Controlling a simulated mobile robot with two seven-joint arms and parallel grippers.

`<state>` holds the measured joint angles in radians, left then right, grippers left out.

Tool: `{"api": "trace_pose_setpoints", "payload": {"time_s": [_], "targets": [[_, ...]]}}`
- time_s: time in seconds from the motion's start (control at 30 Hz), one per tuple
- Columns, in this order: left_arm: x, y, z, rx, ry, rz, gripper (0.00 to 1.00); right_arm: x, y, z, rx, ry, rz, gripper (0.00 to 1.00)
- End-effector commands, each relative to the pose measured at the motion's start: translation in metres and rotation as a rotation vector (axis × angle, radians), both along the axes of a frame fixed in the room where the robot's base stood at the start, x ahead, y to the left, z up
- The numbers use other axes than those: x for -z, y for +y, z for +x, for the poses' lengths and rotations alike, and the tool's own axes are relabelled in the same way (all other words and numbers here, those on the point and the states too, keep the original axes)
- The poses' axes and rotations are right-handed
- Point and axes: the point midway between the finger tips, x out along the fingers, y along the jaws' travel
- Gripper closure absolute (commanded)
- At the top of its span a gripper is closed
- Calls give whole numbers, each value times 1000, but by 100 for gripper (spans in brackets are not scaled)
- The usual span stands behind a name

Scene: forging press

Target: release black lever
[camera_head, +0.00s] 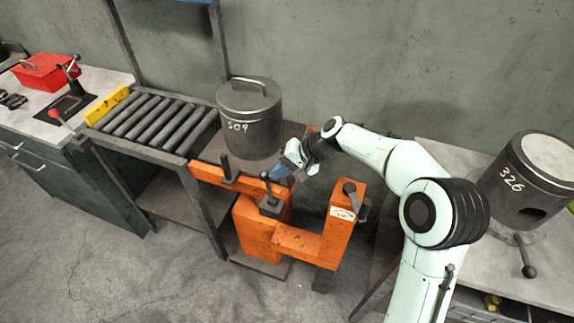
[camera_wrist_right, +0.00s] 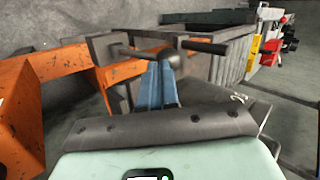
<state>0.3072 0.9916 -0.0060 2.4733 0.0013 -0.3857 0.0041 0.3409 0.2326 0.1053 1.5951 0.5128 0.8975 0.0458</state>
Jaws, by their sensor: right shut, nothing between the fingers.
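An orange press frame (camera_head: 255,235) stands in the middle of the head view. A black ball-ended lever (camera_head: 265,178) rises from a dark block on it. In the right wrist view, the lever's black knob (camera_wrist_right: 170,58) lies just beyond my fingertips, with its rod running left. My right gripper (camera_head: 281,171) has blue fingers, shut and empty, close beside the knob; it also shows in the right wrist view (camera_wrist_right: 158,72). I cannot tell whether they touch. A second black handle (camera_head: 228,170) stands on the orange arm. My left gripper is not in view.
A grey canister marked 509 (camera_head: 250,120) stands behind the press, beside a roller conveyor (camera_head: 155,120). Another black lever (camera_head: 351,192) sits on the right orange post. The floor at front left is clear.

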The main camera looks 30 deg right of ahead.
Motion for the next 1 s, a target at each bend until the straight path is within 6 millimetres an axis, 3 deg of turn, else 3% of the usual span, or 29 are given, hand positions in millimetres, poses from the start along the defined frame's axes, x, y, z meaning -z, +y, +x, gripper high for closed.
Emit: {"api": "trace_pose_setpoints", "payload": {"time_s": [0.03,0.2,0.5,1.0], "targets": [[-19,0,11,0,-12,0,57,-11,6,7,-6,19,-18,100],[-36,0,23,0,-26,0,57,-7,14,18,-1,46,-40,100],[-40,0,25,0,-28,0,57,0,28,33,-1,47,-40,100],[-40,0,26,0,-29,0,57,3,32,37,0,48,-40,100]]}}
